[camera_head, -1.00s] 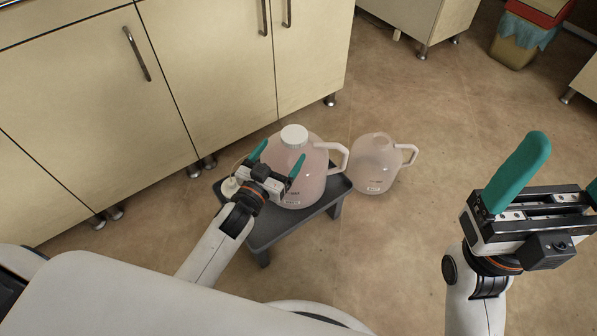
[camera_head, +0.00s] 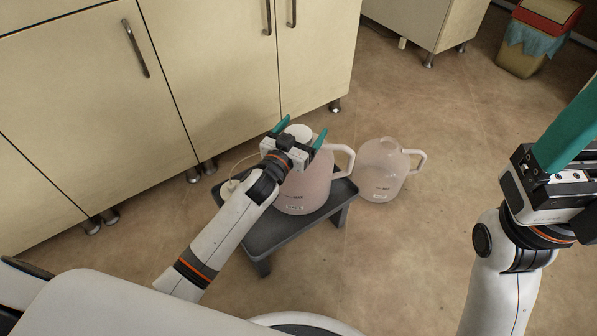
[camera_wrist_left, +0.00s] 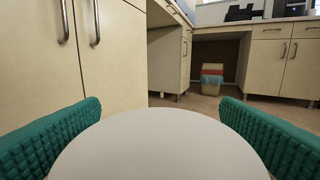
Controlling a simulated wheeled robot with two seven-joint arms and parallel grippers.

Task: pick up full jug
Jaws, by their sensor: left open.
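The full jug (camera_head: 303,188), pinkish with a white cap and a side handle, stands upright on a small dark stool (camera_head: 283,231). My left gripper (camera_head: 300,132) is open at the jug's top, its green fingers on either side of the white cap (camera_head: 298,131). In the left wrist view the cap (camera_wrist_left: 160,150) fills the lower middle between the two fingers, with gaps showing toward them. My arm hides part of the jug. A second, clear jug (camera_head: 381,170) stands on the floor to the right. My right gripper is only partly in view at the right edge, one green finger showing.
Beige cabinets (camera_head: 90,110) with metal handles stand close behind and left of the stool. A small white fitting (camera_head: 229,188) with a thin tube sits on the stool's left end. A bin (camera_head: 530,45) stands far right.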

